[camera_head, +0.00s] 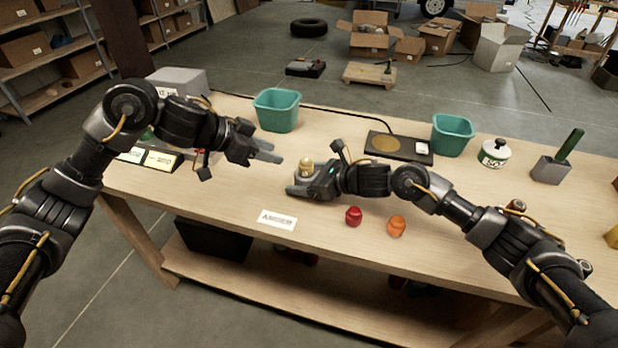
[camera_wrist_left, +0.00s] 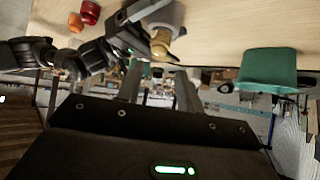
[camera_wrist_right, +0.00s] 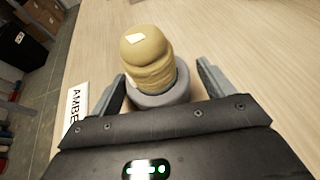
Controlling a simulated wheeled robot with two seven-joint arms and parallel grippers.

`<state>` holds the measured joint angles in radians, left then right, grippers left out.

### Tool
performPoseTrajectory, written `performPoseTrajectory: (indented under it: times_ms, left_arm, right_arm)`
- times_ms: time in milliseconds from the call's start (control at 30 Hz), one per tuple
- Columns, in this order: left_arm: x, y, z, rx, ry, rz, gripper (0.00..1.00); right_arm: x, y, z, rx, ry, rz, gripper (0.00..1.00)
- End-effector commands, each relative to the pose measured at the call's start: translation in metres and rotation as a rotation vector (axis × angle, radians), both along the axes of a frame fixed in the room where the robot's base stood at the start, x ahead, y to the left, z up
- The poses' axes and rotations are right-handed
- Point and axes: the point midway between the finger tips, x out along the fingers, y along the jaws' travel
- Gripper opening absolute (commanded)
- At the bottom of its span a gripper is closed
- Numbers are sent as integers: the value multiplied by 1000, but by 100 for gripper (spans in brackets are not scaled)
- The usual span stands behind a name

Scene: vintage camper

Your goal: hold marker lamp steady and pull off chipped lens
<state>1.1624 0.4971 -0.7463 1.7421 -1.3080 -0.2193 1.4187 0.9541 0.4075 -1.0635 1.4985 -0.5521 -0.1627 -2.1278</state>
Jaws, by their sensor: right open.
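The marker lamp has a grey round base (camera_wrist_right: 165,97) and a yellowish domed lens (camera_wrist_right: 146,58) with a pale patch on top. In the head view the lens (camera_head: 306,166) stands upright on the table. My right gripper (camera_head: 300,183) is open, with its fingers on either side of the lamp base; I cannot tell whether they touch it. My left gripper (camera_head: 270,152) is open and empty, left of the lamp and apart from it. In the left wrist view the lens (camera_wrist_left: 161,44) shows beyond the open left fingers (camera_wrist_left: 160,80).
A red piece (camera_head: 353,215) and an orange piece (camera_head: 396,226) lie at the table's front. A white label card (camera_head: 277,219) is near the front edge. Teal bins (camera_head: 277,110) (camera_head: 452,135) and a dark board (camera_head: 400,147) stand behind. Bare table (camera_head: 235,195) lies left of the lamp.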

Motion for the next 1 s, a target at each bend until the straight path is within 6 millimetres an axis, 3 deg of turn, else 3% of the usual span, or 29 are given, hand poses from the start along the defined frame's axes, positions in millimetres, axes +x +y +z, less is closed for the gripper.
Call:
performPoseTrajectory:
  times_ms: [100, 533, 667, 833, 1000]
  left_arm:
    - [0, 0, 0, 0, 0, 0, 36]
    - [0, 0, 0, 0, 0, 0, 36]
    - [2, -1, 8, 1, -14, -1, 53]
    - [16, -8, 24, 70, -38, -17, 53]
    - [30, -10, 12, 154, 10, -102, 53]
  right_arm:
    - [0, 0, 0, 0, 0, 0, 81]
    - [0, 0, 0, 0, 0, 0, 25]
    - [0, 0, 0, 0, 0, 0, 25]
    - [0, 0, 0, 0, 0, 0, 25]
    - [0, 0, 0, 0, 0, 0, 25]
